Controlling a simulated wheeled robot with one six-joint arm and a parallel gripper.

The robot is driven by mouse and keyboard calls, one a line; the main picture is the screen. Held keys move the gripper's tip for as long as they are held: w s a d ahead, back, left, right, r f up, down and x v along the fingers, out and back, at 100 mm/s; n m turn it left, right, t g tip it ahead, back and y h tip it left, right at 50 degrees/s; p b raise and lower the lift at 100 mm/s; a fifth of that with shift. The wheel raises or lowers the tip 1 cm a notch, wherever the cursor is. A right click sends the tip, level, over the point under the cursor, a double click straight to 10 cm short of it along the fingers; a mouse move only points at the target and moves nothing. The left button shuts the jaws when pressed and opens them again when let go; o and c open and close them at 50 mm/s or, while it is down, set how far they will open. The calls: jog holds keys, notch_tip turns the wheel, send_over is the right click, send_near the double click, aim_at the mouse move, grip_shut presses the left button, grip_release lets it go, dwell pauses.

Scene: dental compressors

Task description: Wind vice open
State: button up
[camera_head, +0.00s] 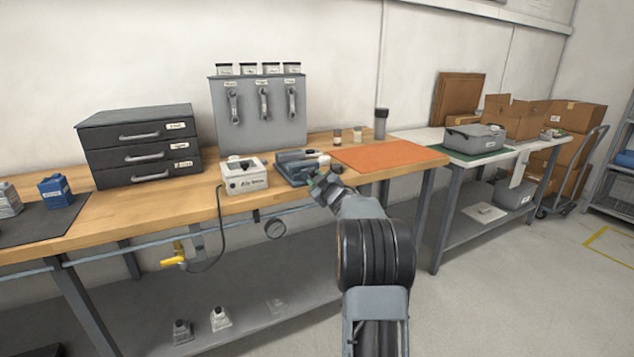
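A blue-grey metal device that looks like the vice (292,167) sits near the front edge of the wooden workbench (120,218), left of the orange mat. My gripper (322,183) is at the bench's front edge, at the right front of the vice, close to a small light-coloured part there. From this view I cannot tell whether it touches the vice. The fingers are small and dark, and whether they are open or shut does not show. The vice's jaws and handle are too small to make out, and my gripper partly hides its right front.
A white labelled box (244,178) with a cable stands just left of the vice. The orange mat (388,157) to the right is clear. A dark drawer unit (140,145) and a grey panel with hanging tools (258,118) stand behind. A yellow-handled valve (174,261) is below the bench.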

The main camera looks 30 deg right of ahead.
dwell(0.7)
jog(key=o, duration=0.8)
jog(key=shift+c, duration=0.2)
jog(key=s+a+p, duration=0.1)
jog(key=s+a, duration=0.1)
jog(key=s, duration=1.1)
jog(key=shift+s, duration=0.3)
